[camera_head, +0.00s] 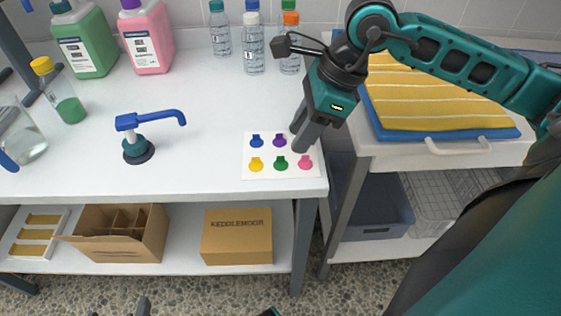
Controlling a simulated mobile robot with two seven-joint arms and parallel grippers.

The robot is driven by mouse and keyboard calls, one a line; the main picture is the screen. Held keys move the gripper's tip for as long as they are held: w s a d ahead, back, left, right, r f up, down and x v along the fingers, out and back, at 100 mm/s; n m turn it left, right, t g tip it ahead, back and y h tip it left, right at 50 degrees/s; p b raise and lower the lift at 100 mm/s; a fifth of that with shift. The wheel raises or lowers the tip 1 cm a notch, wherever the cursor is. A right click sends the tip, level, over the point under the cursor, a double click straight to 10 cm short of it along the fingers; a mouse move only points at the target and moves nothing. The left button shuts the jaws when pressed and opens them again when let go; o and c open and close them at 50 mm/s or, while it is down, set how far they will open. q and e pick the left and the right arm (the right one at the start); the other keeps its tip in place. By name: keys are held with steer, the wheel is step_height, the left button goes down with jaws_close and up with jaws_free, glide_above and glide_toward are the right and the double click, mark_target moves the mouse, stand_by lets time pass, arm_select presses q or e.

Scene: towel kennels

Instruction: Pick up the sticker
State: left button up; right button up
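A white sheet of stickers (249,147) lies near the front right edge of the white worktop. It shows a blue sticker (256,141), a purple sticker (279,141), a yellow sticker (256,164), a green sticker (281,163) and a pink sticker (305,162). My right gripper (299,139) points down over the sheet's upper right part and hides that spot. Its grey fingers are close together; a gap or a held sticker cannot be made out.
A blue pump (137,143), a flask (68,106) and green and pink jugs (148,38) stand left and behind. Small bottles (253,52) stand behind the sheet. A cart with yellow towels (430,98) is at right. Boxes (237,240) sit on the lower shelf.

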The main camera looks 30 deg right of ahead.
mark_target(283, 161)
steer(key=shift+w+d+b+x, duration=0.1)
steer(key=shift+d+b+x, duration=0.1)
steer(key=shift+x, duration=1.3)
steer(key=shift+w+d+b+x, duration=0.1)
steer(key=shift+w+b+x, duration=0.1)
steer(key=shift+x, duration=1.25)
steer(key=shift+c, duration=0.5)
jaws_close()
